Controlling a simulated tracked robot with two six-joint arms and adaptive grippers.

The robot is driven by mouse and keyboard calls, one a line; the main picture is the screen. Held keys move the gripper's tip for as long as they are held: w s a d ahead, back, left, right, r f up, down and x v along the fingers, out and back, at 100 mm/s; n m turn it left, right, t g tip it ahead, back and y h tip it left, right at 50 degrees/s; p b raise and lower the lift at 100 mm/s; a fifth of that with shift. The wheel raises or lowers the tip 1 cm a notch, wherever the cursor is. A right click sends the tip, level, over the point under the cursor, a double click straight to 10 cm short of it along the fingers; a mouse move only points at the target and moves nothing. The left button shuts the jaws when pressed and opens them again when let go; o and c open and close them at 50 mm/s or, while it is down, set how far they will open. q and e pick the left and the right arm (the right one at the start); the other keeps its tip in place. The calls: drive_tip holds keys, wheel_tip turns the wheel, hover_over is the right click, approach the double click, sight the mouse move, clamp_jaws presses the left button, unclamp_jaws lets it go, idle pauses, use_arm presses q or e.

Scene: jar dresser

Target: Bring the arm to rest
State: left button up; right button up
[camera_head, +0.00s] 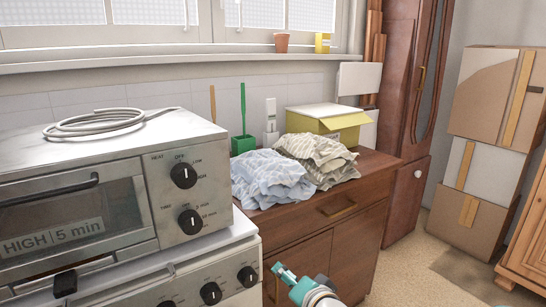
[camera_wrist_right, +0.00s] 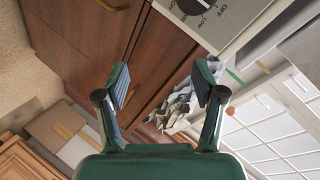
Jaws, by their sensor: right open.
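My right gripper (camera_head: 285,275) shows at the bottom middle of the head view, in front of the brown dresser (camera_head: 352,210) and just right of the stove. In the right wrist view, the right gripper (camera_wrist_right: 160,84) has its two green-and-dark fingers spread wide apart with nothing between them. The dresser's wooden front (camera_wrist_right: 95,50) and crumpled cloth lie beyond the fingers there. My left gripper is not in view. No jar can be made out.
A toaster oven (camera_head: 70,205) with a coiled cable stands on the white stove (camera_head: 235,262) at left. Crumpled blue cloth (camera_head: 268,180), striped cloth (camera_head: 318,158) and a yellow box (camera_head: 330,121) lie on the dresser. Cardboard boxes (camera_head: 485,130) stand at right. Floor between is clear.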

drive_tip(key=s+d+f+g+h, duration=0.1)
drive_tip(key=s+d+f+g, duration=0.3)
drive_tip(key=f, duration=0.8)
drive_tip(key=s+d+f+g+h, duration=0.1)
drive_tip(key=s+d+f, duration=0.3)
drive_tip(key=f, duration=0.9)
drive_tip(key=s+d+f+n+g, duration=0.2)
drive_tip(key=s+f+g, duration=0.4)
drive_tip(key=s+f, duration=0.9)
drive_tip(key=s+r+n+p, duration=0.1)
drive_tip(key=s+r+p, duration=0.1)
drive_tip(key=r+p, duration=0.9)
drive_tip(key=s+a+r+n+y+p, duration=0.1)
drive_tip(key=s+r+p, duration=0.1)
drive_tip(key=r+p, duration=0.8)
wheel_tip(320, 180, up, 3)
drive_tip(key=shift+s+r+n+g+p, duration=0.1)
drive_tip(key=shift+s+n+g+p, duration=0.1)
drive_tip(key=shift+n+g+p, duration=0.15)
drive_tip(key=shift+a, duration=0.1)
